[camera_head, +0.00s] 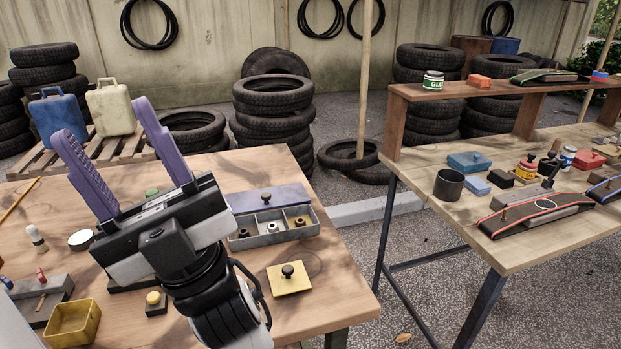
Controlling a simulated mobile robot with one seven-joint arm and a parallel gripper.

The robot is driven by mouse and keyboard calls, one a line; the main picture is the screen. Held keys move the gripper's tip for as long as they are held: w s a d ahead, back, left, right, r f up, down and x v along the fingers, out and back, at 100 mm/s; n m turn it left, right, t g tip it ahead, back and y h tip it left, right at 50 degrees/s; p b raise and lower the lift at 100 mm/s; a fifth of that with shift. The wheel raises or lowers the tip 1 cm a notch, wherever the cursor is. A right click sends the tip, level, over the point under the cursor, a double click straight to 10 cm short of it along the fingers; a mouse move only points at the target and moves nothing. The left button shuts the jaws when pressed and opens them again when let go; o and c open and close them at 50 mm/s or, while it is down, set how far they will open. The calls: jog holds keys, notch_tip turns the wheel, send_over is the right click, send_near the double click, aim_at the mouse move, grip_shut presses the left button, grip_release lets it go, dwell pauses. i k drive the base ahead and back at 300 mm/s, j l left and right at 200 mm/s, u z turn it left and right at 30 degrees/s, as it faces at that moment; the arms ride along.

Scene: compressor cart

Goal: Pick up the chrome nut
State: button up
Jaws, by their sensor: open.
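My gripper (101,119) is raised above the left wooden table, its two purple fingers wide apart and pointing up and left, with nothing between them. A grey compartment tray (278,239) stands on that table, to the right of my gripper. It holds small nuts in separate compartments. The pale, silvery one in the middle (272,228) looks like the chrome nut. A darker nut (243,233) is to its left and a brass-coloured one (300,221) to its right. A purple-grey lid (268,199) with a dark knob lies at the tray's back side, leaving these compartments uncovered.
A yellow square lid (289,279) with a black knob lies in front of the tray. A yellow box (73,323), a yellow button block (155,303) and a brush (37,238) are at left. The right workbench (520,250) stands apart across a gap.

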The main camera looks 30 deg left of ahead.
aim_at(273, 228)
jog(key=u, duration=1.05)
